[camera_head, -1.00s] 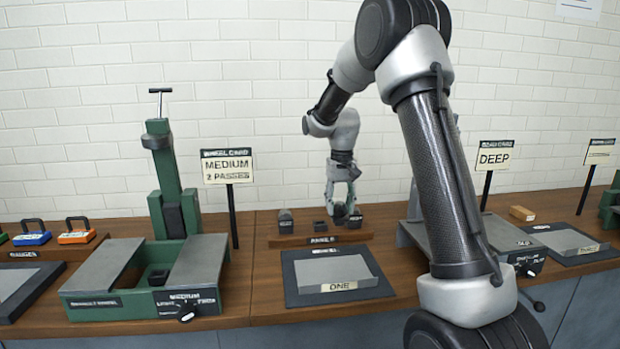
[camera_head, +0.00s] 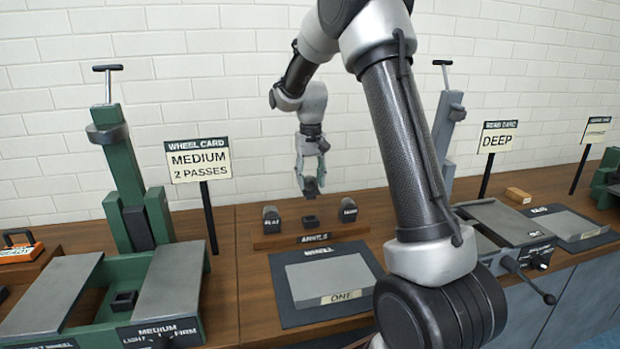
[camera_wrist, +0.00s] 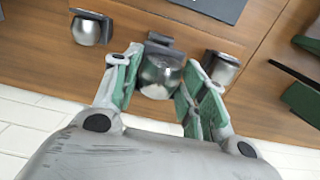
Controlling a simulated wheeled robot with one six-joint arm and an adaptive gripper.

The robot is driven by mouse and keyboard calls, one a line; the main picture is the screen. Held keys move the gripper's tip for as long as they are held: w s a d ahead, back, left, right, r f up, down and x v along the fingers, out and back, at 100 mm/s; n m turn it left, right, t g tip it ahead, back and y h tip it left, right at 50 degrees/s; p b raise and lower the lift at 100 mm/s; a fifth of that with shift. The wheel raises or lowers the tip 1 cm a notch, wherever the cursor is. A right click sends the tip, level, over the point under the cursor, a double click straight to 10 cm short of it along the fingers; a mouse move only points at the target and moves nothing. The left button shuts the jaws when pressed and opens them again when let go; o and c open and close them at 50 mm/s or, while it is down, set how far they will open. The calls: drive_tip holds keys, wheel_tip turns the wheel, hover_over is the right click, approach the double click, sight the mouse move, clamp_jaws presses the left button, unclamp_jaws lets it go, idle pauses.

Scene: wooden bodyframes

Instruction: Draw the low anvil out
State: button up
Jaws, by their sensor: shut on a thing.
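My gripper (camera_head: 310,172) is shut on a dark grey anvil (camera_head: 312,187) and holds it in the air above the anvil rack (camera_head: 270,241). In the wrist view the held anvil (camera_wrist: 160,75) has a rounded metal face and a dark base, between the green-padded fingers (camera_wrist: 158,88). A left anvil (camera_head: 271,218) and a right anvil (camera_head: 349,210) stand on the rack. Between them is a small dark square holder (camera_head: 310,221) that looks empty. The labels on the anvils are too small to read surely.
A green wheel machine (camera_head: 136,215) with a dark square cup (camera_head: 124,300) stands at left, beside a card reading MEDIUM, 2 PASSES (camera_head: 198,160). A grey sheet on a dark mat (camera_head: 290,312) lies in front of the rack. A grey bending machine (camera_head: 500,220) stands at right.

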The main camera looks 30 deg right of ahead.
sight(311, 176)
drive_tip(key=shift+f, duration=2.85)
drive_tip(key=shift+f, duration=1.6)
drive_tip(key=o, duration=1.2)
wheel_tip(311, 176, up, 12)
